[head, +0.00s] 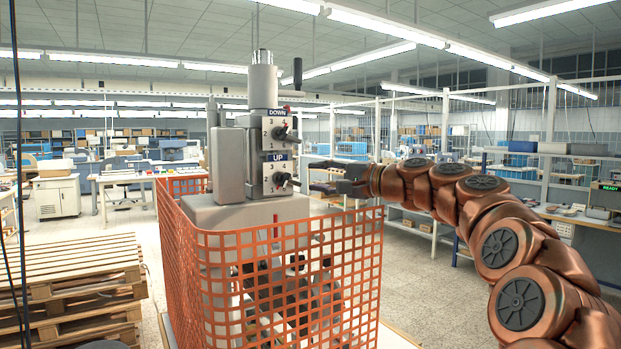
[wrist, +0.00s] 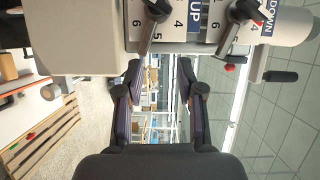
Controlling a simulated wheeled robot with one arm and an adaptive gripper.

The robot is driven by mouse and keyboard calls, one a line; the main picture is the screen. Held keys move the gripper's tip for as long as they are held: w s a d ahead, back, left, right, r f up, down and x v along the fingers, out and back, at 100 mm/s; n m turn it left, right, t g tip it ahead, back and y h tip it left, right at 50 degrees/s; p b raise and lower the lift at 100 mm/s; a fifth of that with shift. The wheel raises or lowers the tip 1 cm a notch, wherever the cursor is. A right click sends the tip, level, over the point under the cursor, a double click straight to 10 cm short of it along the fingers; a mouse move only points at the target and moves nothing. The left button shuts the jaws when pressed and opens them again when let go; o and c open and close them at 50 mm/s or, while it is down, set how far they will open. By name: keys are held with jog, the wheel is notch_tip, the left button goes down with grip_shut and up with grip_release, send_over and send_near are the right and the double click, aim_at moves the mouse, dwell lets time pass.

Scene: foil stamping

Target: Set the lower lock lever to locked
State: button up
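The grey stamping press (head: 262,210) carries two numbered dial plates. The upper plate is marked DOWN and has a black lever (head: 279,133); the lower plate is marked UP and has a black lever (head: 281,179). My gripper (head: 318,176) is just right of the lower lever, with its fingers pointing at it. In the wrist view, the gripper (wrist: 160,68) is open, with nothing between its fingers. The lower lever (wrist: 152,22) is beyond the fingertips there, slanting toward the left finger; contact cannot be told. The upper lever (wrist: 237,20) is farther right. No "locked" mark is readable.
An orange mesh fence (head: 290,270) surrounds the front and sides of the press, below my gripper. Wooden pallets (head: 75,275) are stacked at the left. A black-handled crank (head: 297,75) sticks up near the press top. Open floor lies behind, with benches and shelving.

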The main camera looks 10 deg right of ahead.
jog(key=v, duration=0.8)
jog(key=shift+s, duration=0.2)
jog(key=shift+d+f, duration=0.1)
jog(key=shift+d, duration=0.05)
